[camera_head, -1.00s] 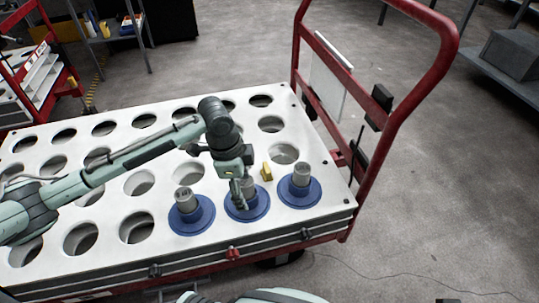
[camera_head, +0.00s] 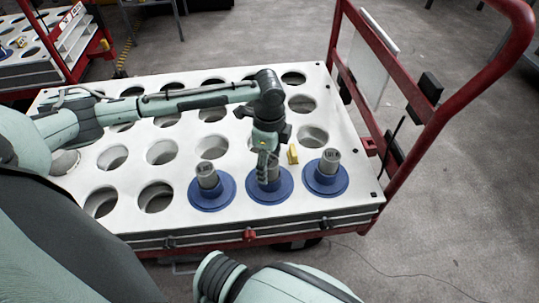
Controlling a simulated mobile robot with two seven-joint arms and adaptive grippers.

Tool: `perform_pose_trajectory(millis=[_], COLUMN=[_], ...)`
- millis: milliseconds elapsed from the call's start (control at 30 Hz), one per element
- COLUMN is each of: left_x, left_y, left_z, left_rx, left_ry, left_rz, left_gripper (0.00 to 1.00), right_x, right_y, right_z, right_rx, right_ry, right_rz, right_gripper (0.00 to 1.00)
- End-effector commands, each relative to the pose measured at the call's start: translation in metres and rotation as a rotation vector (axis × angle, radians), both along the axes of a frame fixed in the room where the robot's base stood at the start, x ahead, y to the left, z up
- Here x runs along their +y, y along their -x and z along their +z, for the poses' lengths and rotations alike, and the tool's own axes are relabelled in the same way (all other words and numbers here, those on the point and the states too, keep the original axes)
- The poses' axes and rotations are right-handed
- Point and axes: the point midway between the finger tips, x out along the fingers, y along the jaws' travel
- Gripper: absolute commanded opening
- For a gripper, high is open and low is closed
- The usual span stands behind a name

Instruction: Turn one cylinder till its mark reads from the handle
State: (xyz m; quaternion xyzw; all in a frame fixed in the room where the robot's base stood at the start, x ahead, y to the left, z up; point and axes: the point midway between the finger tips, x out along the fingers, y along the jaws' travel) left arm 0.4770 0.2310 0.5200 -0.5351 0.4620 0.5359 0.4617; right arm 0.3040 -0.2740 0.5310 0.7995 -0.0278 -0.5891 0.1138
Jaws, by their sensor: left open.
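Three grey cylinders, each with a wide blue disc at its base, stand in the near right part of the white perforated cart top (camera_head: 185,227). The left cylinder (camera_head: 207,178) and the right cylinder (camera_head: 330,160) show dark marks near their tops, too small to read. The middle cylinder (camera_head: 274,174) is partly hidden behind my left gripper (camera_head: 265,172). That gripper is open and points down at the middle cylinder; I cannot tell whether it touches it. The red cart handle (camera_head: 449,132) rises at the right end. My right gripper is out of view.
A small yellow block (camera_head: 293,154) stands on the cart top between the middle and right cylinders, close to my left gripper. Several empty round holes cover the rest of the top. Another cart (camera_head: 62,45) stands at the far left. The floor to the right is clear.

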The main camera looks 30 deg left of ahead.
Motion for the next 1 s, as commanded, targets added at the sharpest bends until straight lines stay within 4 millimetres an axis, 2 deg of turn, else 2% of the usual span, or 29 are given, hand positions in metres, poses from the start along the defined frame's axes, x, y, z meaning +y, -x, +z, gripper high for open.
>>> perform_pose_trajectory(millis=[300,833,1000], left_x=[-0.0001,0.0,-0.0001], left_y=[-0.0002,-0.0001,-0.0007], left_z=[-0.0024,-0.0022,-0.001], left_rx=[-0.001,-0.001,-0.003], left_ry=[0.0,0.0,0.001], left_rz=[0.0,0.0,0.0], left_gripper=[0.66,0.0,0.0], right_x=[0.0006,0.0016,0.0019], right_y=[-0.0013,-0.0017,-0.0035], right_z=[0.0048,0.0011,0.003], right_rx=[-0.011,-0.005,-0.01], right_ry=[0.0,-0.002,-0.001], right_rz=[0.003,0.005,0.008], right_gripper=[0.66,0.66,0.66])
